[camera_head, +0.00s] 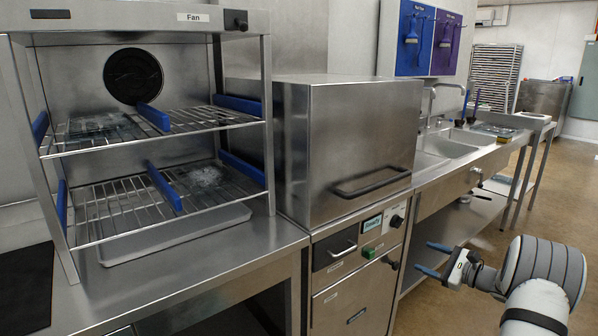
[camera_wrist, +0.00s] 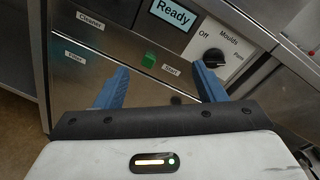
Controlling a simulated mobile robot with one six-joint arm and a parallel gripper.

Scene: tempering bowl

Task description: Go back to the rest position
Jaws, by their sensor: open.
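My gripper (camera_head: 430,260) is at the lower right of the head view, in front of the steel counter line. Its two blue fingers are apart with nothing between them. In the wrist view my gripper (camera_wrist: 162,88) also shows open and empty, facing a control panel. The panel has a display (camera_wrist: 173,12) reading "Ready", a green Start button (camera_wrist: 150,59) and a black knob (camera_wrist: 213,58) marked "Off" and "Moulds". The fingertips appear close to the panel in the wrist view, but I cannot tell whether they touch it.
A closed steel machine (camera_head: 350,150) with a dark handle stands above the panel. An open rack labelled Fan (camera_head: 240,20) with wire shelves (camera_head: 120,210) stands left. A sink (camera_head: 460,142) is beyond. The floor (camera_head: 545,205) at right looks clear.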

